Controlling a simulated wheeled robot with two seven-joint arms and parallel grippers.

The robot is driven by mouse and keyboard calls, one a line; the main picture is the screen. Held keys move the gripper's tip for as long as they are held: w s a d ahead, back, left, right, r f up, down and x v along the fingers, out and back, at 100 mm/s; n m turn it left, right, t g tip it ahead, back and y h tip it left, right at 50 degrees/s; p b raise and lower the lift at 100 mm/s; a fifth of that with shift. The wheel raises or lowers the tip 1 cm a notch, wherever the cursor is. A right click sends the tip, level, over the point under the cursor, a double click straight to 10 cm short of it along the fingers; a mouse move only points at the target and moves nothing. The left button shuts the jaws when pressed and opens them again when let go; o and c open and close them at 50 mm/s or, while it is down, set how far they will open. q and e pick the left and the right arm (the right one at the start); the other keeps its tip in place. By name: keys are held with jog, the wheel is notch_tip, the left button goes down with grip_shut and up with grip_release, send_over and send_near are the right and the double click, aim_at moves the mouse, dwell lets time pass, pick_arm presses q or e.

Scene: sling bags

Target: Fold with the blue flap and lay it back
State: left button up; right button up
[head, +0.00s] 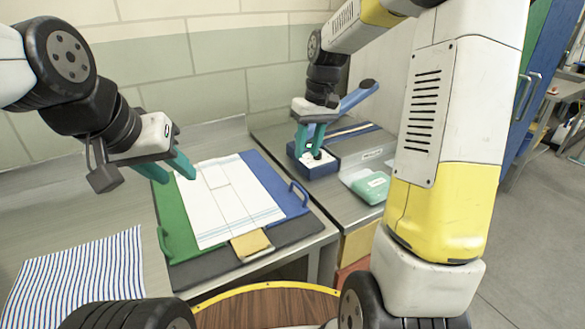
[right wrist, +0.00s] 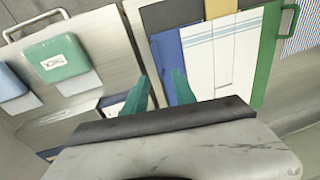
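The folding board lies on the bench with its green flap (head: 176,215) on the left and its blue flap (head: 272,180) on the right. The blue flap lies flat, with a blue handle (head: 301,196) at its outer edge. A white cloth (head: 222,205) with pale blue stripes near its front end lies flat over the board, showing lengthwise fold lines. The blue flap also shows in the right wrist view (right wrist: 168,62). My left gripper (head: 168,170) is open above the back left corner. My right gripper (head: 311,141) is open right of the board, apart from the blue flap.
A dark blue box (head: 320,168) with white contents sits under my right gripper. A green packet (head: 371,187) lies nearer on the right-hand surface. A yellow piece (head: 250,243) is at the board's front edge. A blue-striped cloth (head: 80,280) lies at left.

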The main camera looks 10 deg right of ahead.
jog(key=shift+g, duration=0.5)
jog(key=f, duration=0.4)
jog(key=w+a+f, duration=0.1)
jog(key=f, duration=0.2)
jog(key=w+f, duration=0.1)
jog(key=f, duration=0.3)
jog(key=shift+w+a+f, duration=0.2)
jog(key=shift+a+f, duration=0.15)
jog(key=shift+c, duration=0.2)
grip_shut()
jog(key=shift+n, duration=0.3)
